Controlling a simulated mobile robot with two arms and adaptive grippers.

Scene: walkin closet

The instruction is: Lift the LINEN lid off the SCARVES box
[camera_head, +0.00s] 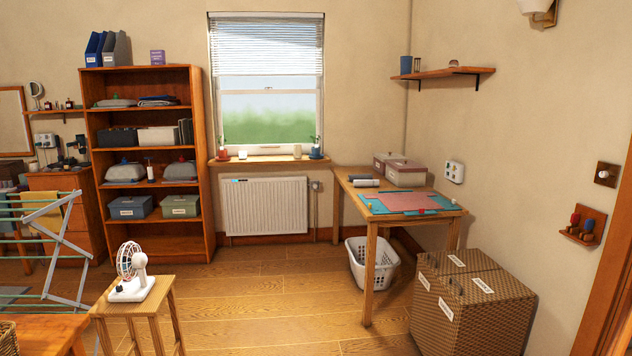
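I cannot pick out the SCARVES box or the LINEN lid for sure, because the labels are too small to read. A blue box (131,207) and a green box (180,207), each with a pale label, stand side by side on the low shelf of the wooden bookcase. Two lidded boxes, a rear one (387,161) and a front one (406,175) with a greyish lid and a label, sit at the back of the work table. A brown woven box (455,325) with several white labels stands on the floor at right. Neither gripper is in view.
The bookcase (210,150) stands against the back wall. A stool with a white fan (132,284) and a drying rack (62,235) stand at left. A white laundry basket (372,262) is under the work table (340,183). The middle floor (265,290) is clear.

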